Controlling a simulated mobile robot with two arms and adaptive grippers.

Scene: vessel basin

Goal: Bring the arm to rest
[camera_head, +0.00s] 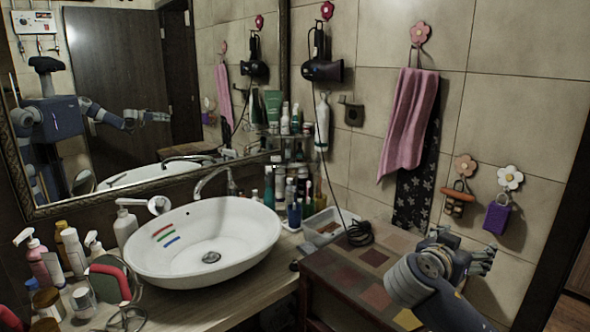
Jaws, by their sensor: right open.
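My right arm comes in from the bottom right. My right gripper (483,261) is open and holds nothing that I can see. It is over the right end of the patchwork-topped cabinet (352,270), in front of the tiled wall and below the hanging purple item (497,219). My left gripper is not directly in view. A mirror (120,100) at the left shows a reflection of my body with one arm stretched out.
A white vessel basin (262,240) stands on the wooden counter, with red, green and blue strips on its inner wall. Bottles crowd the counter left and behind. A pink towel (408,125) hangs behind.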

